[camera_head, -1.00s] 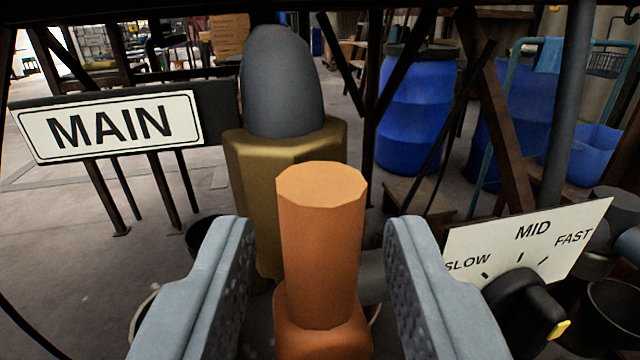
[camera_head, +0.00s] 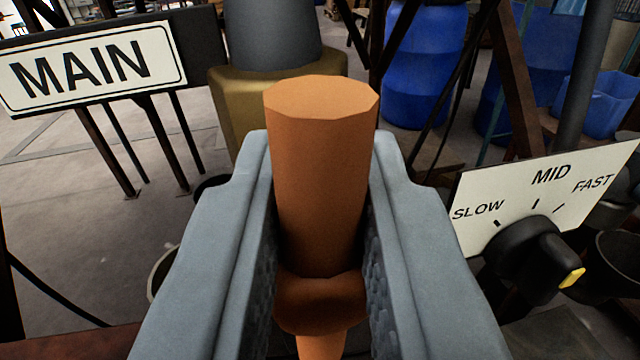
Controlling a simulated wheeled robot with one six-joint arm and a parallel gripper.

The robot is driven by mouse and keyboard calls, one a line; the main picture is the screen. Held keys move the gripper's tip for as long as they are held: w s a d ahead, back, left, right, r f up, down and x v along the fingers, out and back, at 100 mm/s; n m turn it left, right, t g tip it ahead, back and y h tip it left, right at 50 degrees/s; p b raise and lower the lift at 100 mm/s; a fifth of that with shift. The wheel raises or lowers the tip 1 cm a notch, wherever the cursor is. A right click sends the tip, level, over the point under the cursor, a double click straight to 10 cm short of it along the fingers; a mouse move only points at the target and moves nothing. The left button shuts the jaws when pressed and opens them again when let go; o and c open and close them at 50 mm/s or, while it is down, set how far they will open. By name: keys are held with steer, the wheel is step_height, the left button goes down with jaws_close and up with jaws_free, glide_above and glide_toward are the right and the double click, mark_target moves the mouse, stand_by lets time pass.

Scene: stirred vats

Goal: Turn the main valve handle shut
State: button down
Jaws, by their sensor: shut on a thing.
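The main valve handle (camera_head: 320,170) is an orange, many-sided upright grip with an orange base below it, in the middle of the view. My gripper (camera_head: 322,165) has one grey jaw on each side of the handle and is shut on it. The handle's top stands above the fingertips. Behind it is the brass valve body (camera_head: 228,100) with a dark grey top (camera_head: 270,35). A white sign reading MAIN (camera_head: 90,68) stands to the left. The jaws hide part of the valve body and whatever lies below.
To the right is a SLOW, MID, FAST plate (camera_head: 490,190) with a black knob (camera_head: 530,255), close to the right jaw. Blue barrels (camera_head: 425,65) and dark metal struts stand behind. Open floor (camera_head: 60,210) shows at left.

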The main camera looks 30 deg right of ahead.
steer(key=m, duration=0.4)
steer(key=shift+s+d+f+g+y, duration=0.1)
steer(key=shift+s+d+g+y, duration=0.05)
steer(key=shift+d+g+y, duration=0.25)
steer(key=shift+s+d+f+m+y, duration=0.15)
steer(key=shift+f+m+y, duration=0.3)
steer(key=shift+m, duration=1.4)
steer(key=shift+d+f+m+y, duration=0.2)
steer(key=shift+m+y, duration=0.35)
steer(key=shift+m, duration=1.25)
steer(key=shift+s+d+f+m+y, duration=0.15)
steer(key=shift+f+m+y, duration=0.3)
steer(key=shift+m, duration=1.4)
steer(key=c, duration=1.4)
jaws_free()
steer(key=shift+c, duration=0.2)
steer(key=shift+o, duration=0.2)
steer(key=shift+r, duration=0.1)
